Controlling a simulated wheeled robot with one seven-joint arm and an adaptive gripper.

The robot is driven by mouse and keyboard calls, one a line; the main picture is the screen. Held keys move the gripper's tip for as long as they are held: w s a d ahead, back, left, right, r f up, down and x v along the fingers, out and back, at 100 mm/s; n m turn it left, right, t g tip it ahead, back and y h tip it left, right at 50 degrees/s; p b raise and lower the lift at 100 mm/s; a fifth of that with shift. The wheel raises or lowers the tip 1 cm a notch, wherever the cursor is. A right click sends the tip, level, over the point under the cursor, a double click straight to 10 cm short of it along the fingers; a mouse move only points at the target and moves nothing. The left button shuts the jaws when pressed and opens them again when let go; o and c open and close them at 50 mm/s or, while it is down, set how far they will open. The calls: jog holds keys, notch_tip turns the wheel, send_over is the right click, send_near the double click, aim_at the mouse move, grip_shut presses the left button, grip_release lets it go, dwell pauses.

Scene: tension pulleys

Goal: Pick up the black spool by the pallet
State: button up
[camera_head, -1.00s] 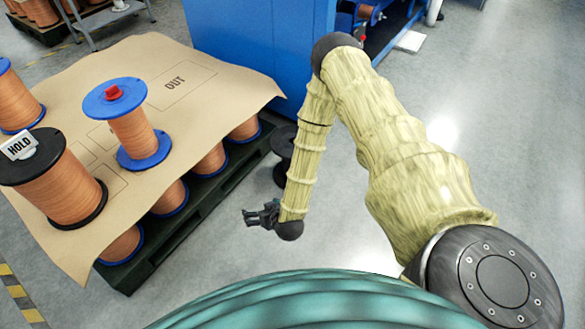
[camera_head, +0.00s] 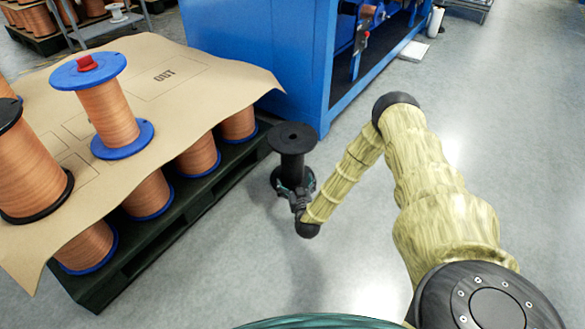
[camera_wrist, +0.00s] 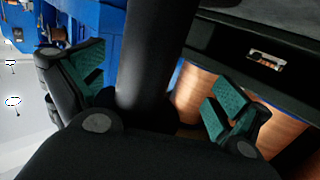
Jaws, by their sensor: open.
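The black spool (camera_head: 292,152) stands upright on the grey floor beside the dark pallet (camera_head: 190,215), near the corner of the blue machine. My gripper (camera_head: 297,190) is at the spool's lower part in the head view and hides some of its bottom flange. In the wrist view the spool's dark core (camera_wrist: 152,50) runs between the two green-padded fingers of my gripper (camera_wrist: 155,100). The fingers are spread, with visible gaps to the core on both sides.
A blue machine (camera_head: 262,60) stands behind. The floor (camera_head: 500,130) to the right is clear.

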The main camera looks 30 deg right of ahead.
aim_at(294, 170)
jog(key=shift+w+d+f+b, duration=0.2)
jog(key=shift+w+d+b, duration=0.2)
jog(key=shift+d, duration=0.25)
jog(key=b+x, duration=0.2)
jog(key=x, duration=0.3)
jog(key=shift+w+d+f+b, duration=0.45)
jog(key=shift+w+b, duration=0.25)
jog(key=shift+b, duration=0.4)
jog(key=shift+w+d+f+b, duration=0.15)
jog(key=shift+w+d+b, duration=0.2)
jog(key=shift+w+b, duration=0.35)
jog(key=shift+b+x, duration=0.45)
jog(key=shift+x, duration=0.45)
jog(key=shift+r, duration=0.3)
jog(key=c, duration=1.3)
jog(key=shift+c, duration=0.7)
